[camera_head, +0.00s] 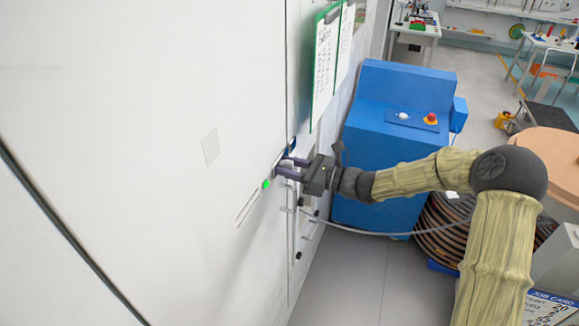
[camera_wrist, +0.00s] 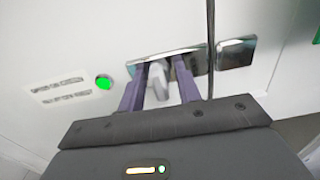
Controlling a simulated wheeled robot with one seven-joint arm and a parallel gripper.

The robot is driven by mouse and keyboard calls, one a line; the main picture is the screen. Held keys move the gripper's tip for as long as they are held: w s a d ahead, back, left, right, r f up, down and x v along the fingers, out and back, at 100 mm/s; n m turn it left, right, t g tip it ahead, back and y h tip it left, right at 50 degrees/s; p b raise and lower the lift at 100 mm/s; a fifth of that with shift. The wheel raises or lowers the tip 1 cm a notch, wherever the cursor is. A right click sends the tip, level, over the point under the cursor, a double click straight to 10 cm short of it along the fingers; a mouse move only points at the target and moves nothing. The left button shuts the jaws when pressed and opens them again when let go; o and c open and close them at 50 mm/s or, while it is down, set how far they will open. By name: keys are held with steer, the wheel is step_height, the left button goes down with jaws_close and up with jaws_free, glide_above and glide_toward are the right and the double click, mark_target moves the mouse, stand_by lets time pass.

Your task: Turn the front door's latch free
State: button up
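The front door is the large white panel (camera_head: 130,110) filling the left of the head view. Its latch is a grey lever (camera_wrist: 158,82) on a shiny metal plate (camera_wrist: 203,62), seen in the wrist view. My gripper (camera_head: 284,168) reaches to the door edge in the head view. In the wrist view my gripper (camera_wrist: 161,72) has its two purple fingers on either side of the lever. I cannot tell whether they press on it. The fingers and my gripper's body hide part of the lever and plate.
A green light (camera_wrist: 103,82) glows left of the plate, next to a small label (camera_wrist: 60,90). A blue cabinet (camera_head: 385,150) with a red button stands beyond my gripper. A green clipboard (camera_head: 326,60) hangs above. Grey floor (camera_head: 345,280) lies open below my arm.

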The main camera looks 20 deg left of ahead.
steer(key=shift+d, duration=0.1)
steer(key=s+d+b, duration=0.1)
steer(key=d+b, duration=0.4)
steer(key=d, duration=1.2)
steer(key=shift+s, duration=0.2)
steer(key=s+d+f+n+g+h, duration=0.2)
steer(key=s+f+n+g+h, duration=0.1)
steer(key=s+f+n+h, duration=0.55)
steer(key=s+d+f+n+t+h, duration=0.1)
steer(key=s+d+n+t+h, duration=0.1)
steer(key=s+d+n+h, duration=0.2)
steer(key=s+d+f+n+t+h, duration=0.1)
steer(key=s+d+n+h, duration=0.4)
steer(key=d, duration=0.6)
steer(key=shift+s+f+n+t, duration=0.2)
steer(key=shift+s+n+t, duration=0.45)
steer(key=shift+n+t, duration=0.1)
